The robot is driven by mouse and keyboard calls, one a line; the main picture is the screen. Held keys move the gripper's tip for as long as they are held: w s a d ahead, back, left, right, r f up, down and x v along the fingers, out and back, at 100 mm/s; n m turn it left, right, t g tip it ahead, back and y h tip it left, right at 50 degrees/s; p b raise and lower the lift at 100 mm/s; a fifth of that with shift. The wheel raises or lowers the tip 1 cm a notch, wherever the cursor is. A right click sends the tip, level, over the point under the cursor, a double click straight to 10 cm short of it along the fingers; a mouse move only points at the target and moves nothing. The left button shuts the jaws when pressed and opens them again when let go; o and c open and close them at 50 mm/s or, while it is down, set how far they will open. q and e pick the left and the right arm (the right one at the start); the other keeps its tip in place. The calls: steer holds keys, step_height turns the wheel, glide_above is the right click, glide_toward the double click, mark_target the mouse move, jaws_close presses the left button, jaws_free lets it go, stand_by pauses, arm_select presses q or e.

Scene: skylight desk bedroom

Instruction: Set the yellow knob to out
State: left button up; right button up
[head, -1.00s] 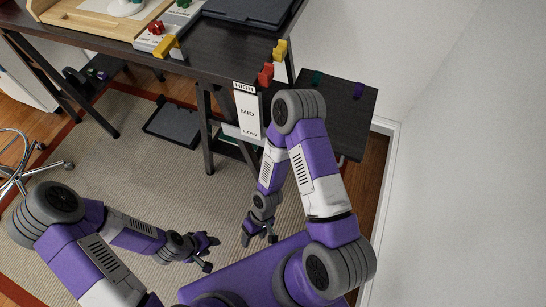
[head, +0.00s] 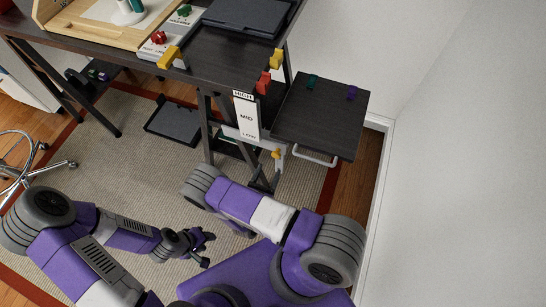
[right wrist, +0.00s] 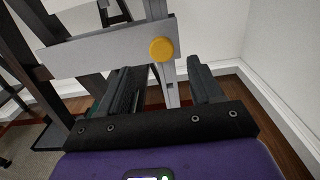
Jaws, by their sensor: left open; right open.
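The round yellow knob (head: 277,153) is on a pale grey bar below the desk's right end, beside the side shelf. In the right wrist view the yellow knob (right wrist: 161,49) shows face-on near the bar's end. My right gripper (right wrist: 162,66) is open and empty there, its two dark fingers apart, with the knob seen between and beyond their tips, not touched. In the head view my right arm mostly hides this gripper. My left gripper (head: 204,247) is open and empty, low over the rug, far from the knob. No "out" marking is readable.
The dark desk (head: 230,55) carries a wooden tray (head: 70,32), a red knob (head: 158,38) and yellow and red edge pieces. A HIGH/MID/LOW label (head: 246,117) hangs at its edge. A dark side shelf (head: 318,118) with a white handle (head: 315,157) stands right, near the wall.

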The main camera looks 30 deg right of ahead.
mark_target(275, 157)
steer(key=b+x, duration=0.1)
steer(key=x, duration=0.6)
steer(key=shift+s, duration=0.1)
